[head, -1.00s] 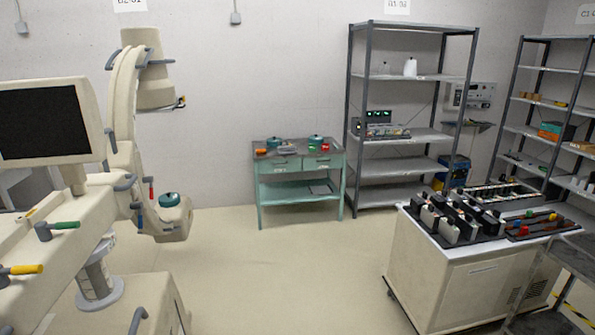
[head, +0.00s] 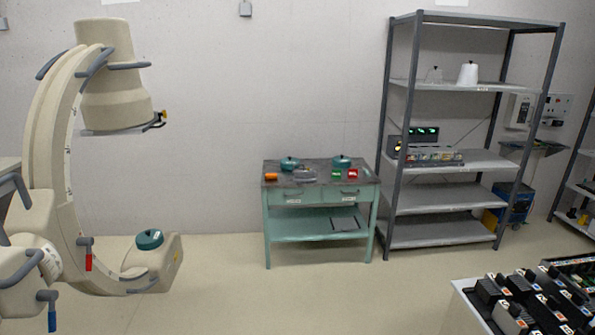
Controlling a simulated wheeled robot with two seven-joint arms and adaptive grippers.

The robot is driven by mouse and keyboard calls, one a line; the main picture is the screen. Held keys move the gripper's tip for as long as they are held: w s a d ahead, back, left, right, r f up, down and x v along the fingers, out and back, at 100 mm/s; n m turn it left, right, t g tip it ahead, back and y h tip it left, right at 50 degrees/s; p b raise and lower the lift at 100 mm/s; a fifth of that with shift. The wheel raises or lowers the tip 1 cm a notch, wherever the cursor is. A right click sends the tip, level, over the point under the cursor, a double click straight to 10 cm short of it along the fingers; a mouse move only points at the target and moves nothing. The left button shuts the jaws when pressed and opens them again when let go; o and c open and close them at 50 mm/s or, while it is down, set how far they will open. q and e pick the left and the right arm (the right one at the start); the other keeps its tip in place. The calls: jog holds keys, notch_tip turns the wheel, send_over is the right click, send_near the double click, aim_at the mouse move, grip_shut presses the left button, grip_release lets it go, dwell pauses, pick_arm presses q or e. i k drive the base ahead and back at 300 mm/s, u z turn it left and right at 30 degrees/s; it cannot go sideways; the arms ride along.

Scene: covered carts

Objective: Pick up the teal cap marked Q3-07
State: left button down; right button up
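Several teal round lidded things show in the head view. One teal cap (head: 150,239) with a dark knob sits on the lower end of the cream C-shaped machine at the left. Another teal cap (head: 290,163) is at the back left of the teal cart's top, and a third teal cap (head: 341,161) is at its back right. No Q3-07 mark is readable on any of them, so I cannot tell which one bears it. Neither of my grippers is in view.
The teal cart (head: 318,225) stands against the back wall, with small orange, green and red items on top. A grey shelf rack (head: 440,200) stands right of it. A cream cart (head: 462,312) with black trays fills the lower right corner. The floor between is clear.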

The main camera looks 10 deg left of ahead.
aim_at(149, 239)
jog(key=u, duration=0.2)
jog(key=i, duration=2)
jog(key=u, duration=1.05)
jog(key=i, duration=2.05)
jog(key=u, duration=0.85)
